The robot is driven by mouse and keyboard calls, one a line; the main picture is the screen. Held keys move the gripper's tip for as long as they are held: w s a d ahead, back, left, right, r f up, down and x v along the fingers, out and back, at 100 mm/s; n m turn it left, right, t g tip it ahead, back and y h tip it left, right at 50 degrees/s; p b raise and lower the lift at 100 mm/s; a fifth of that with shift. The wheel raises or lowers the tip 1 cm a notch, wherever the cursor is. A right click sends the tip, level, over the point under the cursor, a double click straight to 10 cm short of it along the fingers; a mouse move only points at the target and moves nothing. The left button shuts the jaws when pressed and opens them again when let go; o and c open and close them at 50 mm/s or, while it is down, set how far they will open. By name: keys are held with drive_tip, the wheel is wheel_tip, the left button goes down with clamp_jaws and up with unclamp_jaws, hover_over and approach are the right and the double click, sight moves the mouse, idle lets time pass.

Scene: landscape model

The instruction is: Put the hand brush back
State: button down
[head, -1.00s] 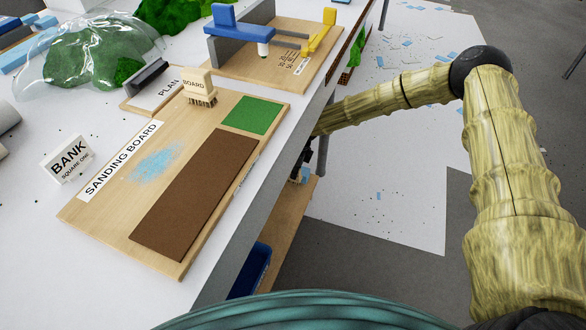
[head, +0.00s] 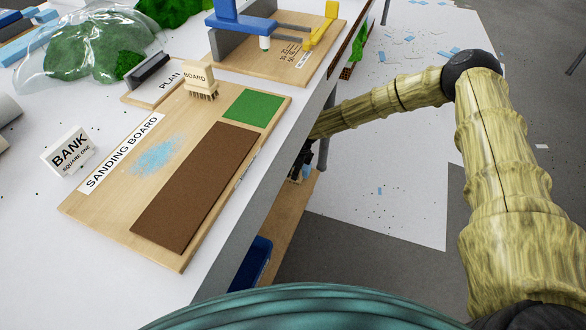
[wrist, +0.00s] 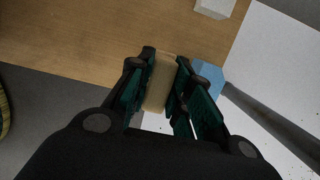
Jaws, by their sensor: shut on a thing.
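My gripper (wrist: 164,72) is shut on a pale tan, block-like thing that looks like the hand brush (wrist: 160,88); no bristles show on it. It is over a wooden surface in the wrist view. In the head view my gripper (head: 300,165) is a dark shape beside and below the table edge, mostly hidden, and the held thing cannot be made out. Another small brush (head: 200,80), labelled BOARD, stands bristles down at the far end of the sanding board (head: 100,215).
A wooden shelf (head: 297,215) and a blue bin (head: 256,262) are below the tabletop. The sanding board bears a brown panel (head: 195,190) and a green panel (head: 253,110). A BANK sign (head: 68,150) stands left. Scraps litter the white floor sheet (head: 400,200).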

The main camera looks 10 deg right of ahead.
drive_tip(key=shift+s+d+b+x, duration=0.2)
drive_tip(key=shift+b+x, duration=0.2)
drive_tip(key=shift+x, duration=0.7)
drive_tip(key=shift+s+d+b+x, duration=0.15)
drive_tip(key=shift+b+x, duration=0.2)
drive_tip(key=shift+x, duration=0.7)
drive_tip(key=shift+f, duration=0.35)
drive_tip(key=c, duration=1.2)
unclamp_jaws()
